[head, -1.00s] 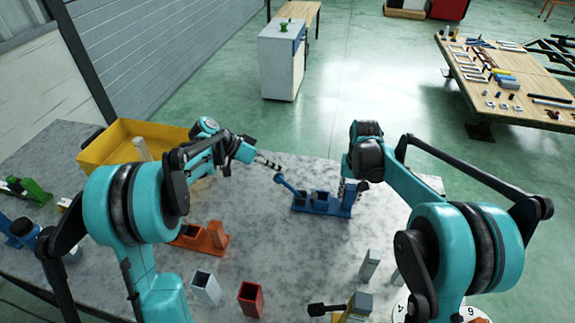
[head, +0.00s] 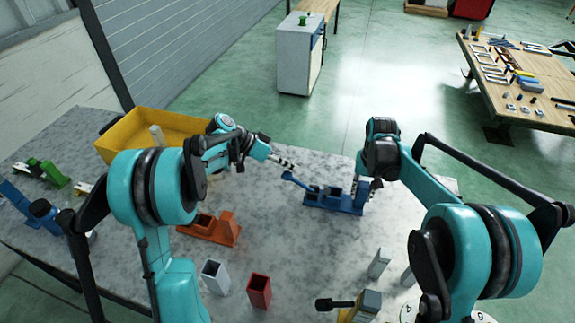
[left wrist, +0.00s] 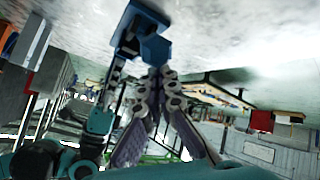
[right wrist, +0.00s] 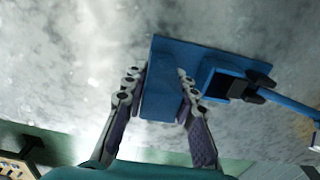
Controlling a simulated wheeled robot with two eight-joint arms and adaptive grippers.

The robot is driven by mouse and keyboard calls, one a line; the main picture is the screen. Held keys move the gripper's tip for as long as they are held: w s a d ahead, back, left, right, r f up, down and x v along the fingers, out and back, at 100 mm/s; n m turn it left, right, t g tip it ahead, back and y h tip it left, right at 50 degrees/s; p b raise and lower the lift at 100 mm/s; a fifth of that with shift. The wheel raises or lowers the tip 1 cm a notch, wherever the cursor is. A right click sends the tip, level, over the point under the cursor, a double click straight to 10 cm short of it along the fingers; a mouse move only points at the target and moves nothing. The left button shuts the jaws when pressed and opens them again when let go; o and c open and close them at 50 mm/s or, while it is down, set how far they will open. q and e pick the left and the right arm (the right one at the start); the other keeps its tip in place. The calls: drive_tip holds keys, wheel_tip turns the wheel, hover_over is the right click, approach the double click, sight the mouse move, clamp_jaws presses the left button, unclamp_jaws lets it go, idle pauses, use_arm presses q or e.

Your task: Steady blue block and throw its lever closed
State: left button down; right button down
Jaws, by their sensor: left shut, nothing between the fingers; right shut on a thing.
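My right gripper (right wrist: 158,75) is shut on the blue upright (right wrist: 160,98), one finger on each side. My left gripper (head: 290,165) is shut and empty beside the lever's knob. In the left wrist view its fingertips (left wrist: 163,74) are close to the blue knob (left wrist: 155,50); I cannot tell if they touch.
An orange block (head: 222,230) stands nearer on the table, with a white holder (head: 215,277) and a red holder (head: 259,291) in front. A yellow bin (head: 125,142) is at the back left. A green block (head: 50,174) is far left. Table around the blue block is clear.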

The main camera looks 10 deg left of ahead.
use_arm(q)
drive_tip(key=a+r, duration=0.4)
drive_tip(key=a, duration=0.4)
drive_tip(key=shift+w+a+r, duration=0.15)
drive_tip(key=shift+w+r, duration=0.1)
idle(0.5)
